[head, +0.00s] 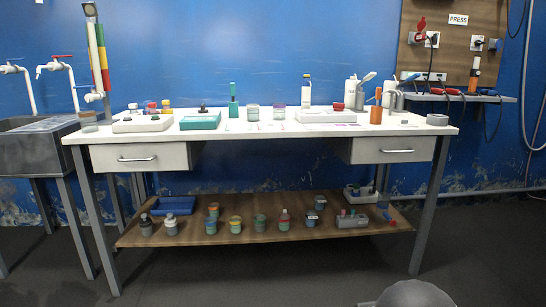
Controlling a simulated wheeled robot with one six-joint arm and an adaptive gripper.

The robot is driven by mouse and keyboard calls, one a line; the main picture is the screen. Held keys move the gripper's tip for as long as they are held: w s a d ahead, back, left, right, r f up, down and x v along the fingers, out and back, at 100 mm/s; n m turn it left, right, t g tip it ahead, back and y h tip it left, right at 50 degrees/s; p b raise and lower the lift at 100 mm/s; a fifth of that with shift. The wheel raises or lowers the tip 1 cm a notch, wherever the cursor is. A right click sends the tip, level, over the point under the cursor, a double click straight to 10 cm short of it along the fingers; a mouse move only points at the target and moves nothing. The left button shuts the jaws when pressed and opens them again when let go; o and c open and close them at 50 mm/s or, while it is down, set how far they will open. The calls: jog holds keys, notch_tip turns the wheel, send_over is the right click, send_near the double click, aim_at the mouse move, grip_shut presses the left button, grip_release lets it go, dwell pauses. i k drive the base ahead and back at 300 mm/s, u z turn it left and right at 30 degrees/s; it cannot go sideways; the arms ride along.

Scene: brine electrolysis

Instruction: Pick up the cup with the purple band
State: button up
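Two small pale cups stand upright side by side near the middle of the white table top. The right cup (279,111) seems to have a pinkish or purplish band, but it is too small to be sure of the colour. The left cup (253,112) has a duller, greenish-looking band. Nothing touches either cup. My gripper is not in view; only a rounded grey part, probably mine, shows at the bottom right edge.
A teal tray (201,121) and teal bottle (233,106) stand left of the cups. A white tray (326,117) is on the right, with an orange cylinder (376,114) beyond it. Several jars stand on the lower wooden shelf (270,232). The floor in front is clear.

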aim_at(279, 108)
jog(key=z, duration=1.3)
jog(key=i, duration=2.8)
jog(key=u, duration=2.95)
